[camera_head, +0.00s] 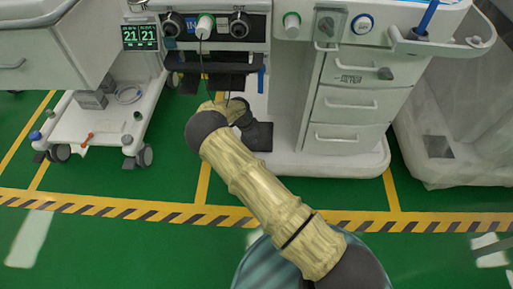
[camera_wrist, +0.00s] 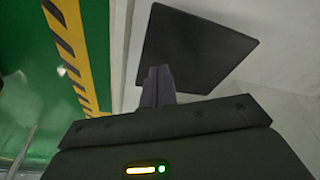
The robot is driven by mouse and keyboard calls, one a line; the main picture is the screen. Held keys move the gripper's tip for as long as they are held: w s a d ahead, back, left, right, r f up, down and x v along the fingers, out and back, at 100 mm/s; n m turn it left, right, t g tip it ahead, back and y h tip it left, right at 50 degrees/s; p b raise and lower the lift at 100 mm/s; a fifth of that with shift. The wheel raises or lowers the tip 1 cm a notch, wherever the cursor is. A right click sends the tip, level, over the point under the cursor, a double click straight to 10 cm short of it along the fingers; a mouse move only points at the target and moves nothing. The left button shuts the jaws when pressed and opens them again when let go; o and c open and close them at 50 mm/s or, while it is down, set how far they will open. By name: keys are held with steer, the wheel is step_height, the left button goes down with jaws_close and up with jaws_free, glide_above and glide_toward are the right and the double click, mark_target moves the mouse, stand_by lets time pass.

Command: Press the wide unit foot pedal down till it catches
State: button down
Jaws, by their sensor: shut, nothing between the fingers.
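The foot pedal of the wide unit is a flat dark plate (camera_head: 259,137) low at the front of the wide unit (camera_head: 345,110), left of its drawers. In the wrist view the pedal (camera_wrist: 195,48) fills the upper middle as a dark slanted square. My gripper (camera_wrist: 157,78) is shut and empty, its fingertips at the pedal's lower left edge in that view. I cannot tell whether they touch it. In the head view my arm hides part of the gripper and the area left of the pedal. Whether the pedal is up or down is not clear.
A smaller cart with a white wheeled base (camera_head: 85,130) stands at the left. A pale, covered unit (camera_head: 455,120) stands at the right. Green floor with a yellow-black striped line (camera_head: 130,209) lies open in front of the units.

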mark_target(254, 145)
steer(key=shift+b+x, duration=0.65)
steer(key=shift+x, duration=0.65)
steer(key=shift+a+b+x, duration=0.25)
steer(key=shift+b+x, duration=0.5)
steer(key=shift+x, duration=0.4)
steer(key=shift+s+r, duration=0.15)
steer(key=shift+r, duration=0.1)
steer(key=shift+s+a+r+p, duration=0.1)
steer(key=shift+a+p, duration=0.1)
steer(key=shift+p, duration=0.2)
steer(key=shift+s+a+r+p, duration=0.2)
steer(key=shift+a+p, duration=0.05)
steer(key=shift+a, duration=0.2)
steer(key=shift+s+a+r+p, duration=0.2)
steer(key=shift+s+a+r, duration=0.05)
steer(key=shift+a, duration=0.2)
steer(key=shift+s+a+f, duration=0.1)
steer(key=shift+s+a, duration=0.05)
steer(key=shift+a, duration=0.05)
